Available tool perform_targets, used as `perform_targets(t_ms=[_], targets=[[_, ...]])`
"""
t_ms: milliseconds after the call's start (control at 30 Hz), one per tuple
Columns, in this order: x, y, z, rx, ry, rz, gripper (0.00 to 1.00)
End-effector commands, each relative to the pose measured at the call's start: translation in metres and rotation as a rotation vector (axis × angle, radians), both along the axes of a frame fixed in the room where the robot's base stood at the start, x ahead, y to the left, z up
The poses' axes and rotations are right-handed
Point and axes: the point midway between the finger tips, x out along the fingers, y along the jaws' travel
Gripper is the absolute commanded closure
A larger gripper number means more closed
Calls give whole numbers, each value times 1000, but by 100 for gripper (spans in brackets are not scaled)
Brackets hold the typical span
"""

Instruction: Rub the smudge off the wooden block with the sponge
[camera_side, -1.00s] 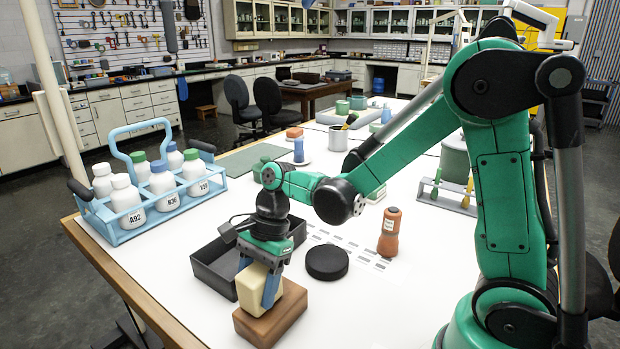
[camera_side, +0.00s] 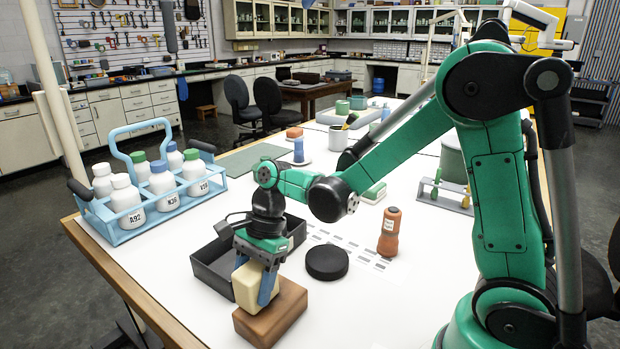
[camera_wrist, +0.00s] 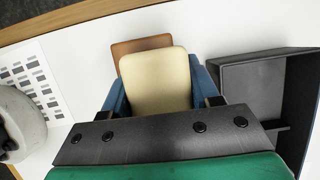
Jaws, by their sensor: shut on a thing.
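The wooden block (camera_side: 277,316) is brown and lies flat on the white table near its front left edge. The cream sponge (camera_side: 247,287) is between the blue fingers of my gripper (camera_side: 257,285), which is shut on it. The sponge rests on or just over the block's left part; I cannot tell if it touches. In the wrist view the sponge (camera_wrist: 155,80) covers most of the block (camera_wrist: 141,44), and only the block's far edge shows. No smudge is visible on the bare parts of the block.
An open black tray (camera_side: 213,269) stands just behind the block. A round black disc (camera_side: 327,262) and an orange-brown bottle (camera_side: 390,232) are to the right. A blue carrier (camera_side: 150,215) of white bottles stands at the left.

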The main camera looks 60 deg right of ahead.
Motion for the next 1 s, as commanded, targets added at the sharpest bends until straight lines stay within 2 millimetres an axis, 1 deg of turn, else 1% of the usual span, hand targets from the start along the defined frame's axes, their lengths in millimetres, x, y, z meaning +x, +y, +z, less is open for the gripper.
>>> perform_targets(t_ms=[133, 367, 1000], targets=[[14, 0, 0, 0, 0, 0, 87], [12, -21, 0, 0, 0, -3, 87], [-47, -19, -1, 0, 0, 0, 87]])
